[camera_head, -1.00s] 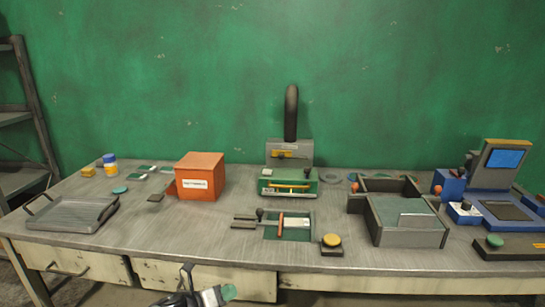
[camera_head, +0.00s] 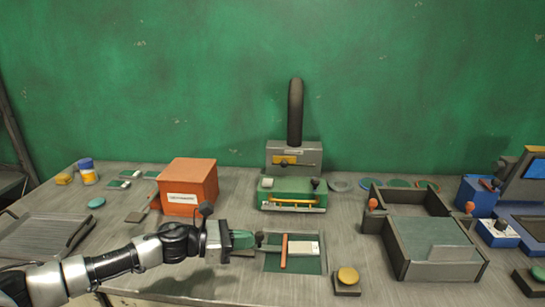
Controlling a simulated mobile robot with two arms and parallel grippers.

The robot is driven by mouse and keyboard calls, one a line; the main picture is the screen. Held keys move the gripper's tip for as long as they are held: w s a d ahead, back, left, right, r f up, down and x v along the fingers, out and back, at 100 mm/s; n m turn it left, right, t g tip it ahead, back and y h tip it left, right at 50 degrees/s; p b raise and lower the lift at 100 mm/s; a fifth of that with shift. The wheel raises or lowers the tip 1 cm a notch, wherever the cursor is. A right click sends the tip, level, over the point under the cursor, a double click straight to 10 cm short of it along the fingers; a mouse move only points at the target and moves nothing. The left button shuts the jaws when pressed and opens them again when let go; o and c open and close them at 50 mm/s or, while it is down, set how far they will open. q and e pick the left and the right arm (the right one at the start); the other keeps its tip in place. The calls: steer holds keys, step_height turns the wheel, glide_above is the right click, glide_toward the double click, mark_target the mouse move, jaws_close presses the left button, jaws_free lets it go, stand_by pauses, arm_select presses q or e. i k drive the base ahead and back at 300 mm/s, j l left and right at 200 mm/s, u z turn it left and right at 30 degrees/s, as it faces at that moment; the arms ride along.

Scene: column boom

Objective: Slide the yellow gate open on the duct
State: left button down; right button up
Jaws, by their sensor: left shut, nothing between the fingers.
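The yellow gate (camera_head: 285,161) is a small yellow piece on the front of the grey duct box (camera_head: 308,155). A black hose (camera_head: 296,112) rises from that box against the wall. A thin dark rod extends to the right from the gate. My left gripper (camera_head: 250,240) is shut and empty. It is over the table, in front of and to the left of the duct, apart from the gate and close to the left end of the green mat. My right gripper is not in view.
A green machine (camera_head: 292,194) stands directly in front of the duct. An orange box (camera_head: 188,187) is at its left. Blue equipment stands far right.

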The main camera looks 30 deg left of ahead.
mark_target(284, 161)
steer(key=i+j, duration=1.05)
